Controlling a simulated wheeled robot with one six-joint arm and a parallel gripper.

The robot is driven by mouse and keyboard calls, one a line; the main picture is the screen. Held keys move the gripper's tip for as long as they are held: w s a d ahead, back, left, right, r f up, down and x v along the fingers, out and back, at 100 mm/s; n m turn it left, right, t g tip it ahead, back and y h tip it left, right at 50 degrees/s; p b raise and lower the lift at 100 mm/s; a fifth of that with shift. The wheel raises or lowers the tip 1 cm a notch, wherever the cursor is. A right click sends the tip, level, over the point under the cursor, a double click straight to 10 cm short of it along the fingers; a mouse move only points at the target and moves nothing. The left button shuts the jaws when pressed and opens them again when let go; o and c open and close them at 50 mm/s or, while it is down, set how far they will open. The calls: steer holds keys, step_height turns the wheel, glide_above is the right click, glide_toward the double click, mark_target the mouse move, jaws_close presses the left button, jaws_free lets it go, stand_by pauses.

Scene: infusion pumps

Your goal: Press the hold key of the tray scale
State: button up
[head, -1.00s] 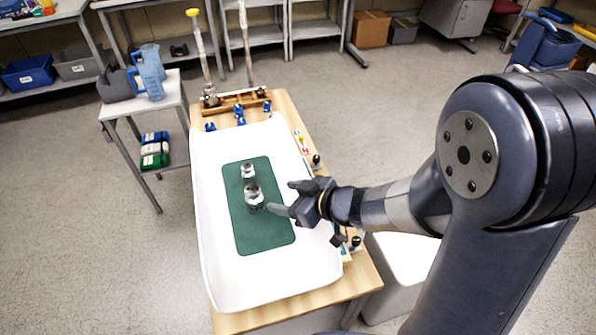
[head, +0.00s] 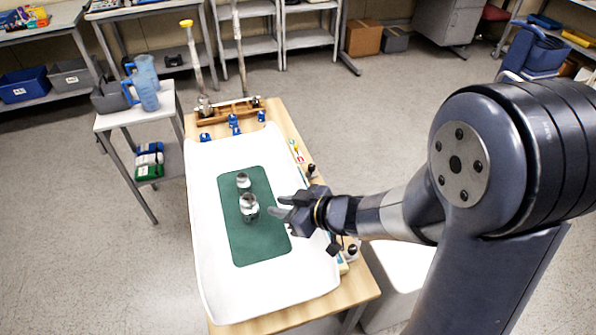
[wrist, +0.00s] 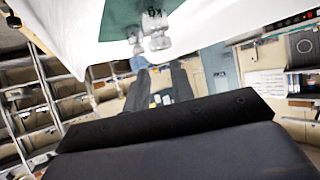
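I cannot make out which control is the hold key. A small red and yellow panel (head: 297,152) sits along the tray's right edge; its markings are too small to read. My gripper (head: 275,205) hovers over the tray's right part, right of two clear, metal-capped vessels, with its fingers apart and nothing between them. In the wrist view, its two dark fingers (wrist: 161,75) also stand apart.
The vessels (head: 248,207) stand on a green mat (head: 265,248) in the tray. Black knobs (head: 311,170) line the table's right side. Small blue parts (head: 234,122) and a wooden rack with poles (head: 228,112) are at the far end. A side table (head: 118,118) holds blue jugs (head: 146,88).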

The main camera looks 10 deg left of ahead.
jaws_close()
stand_by(1.1)
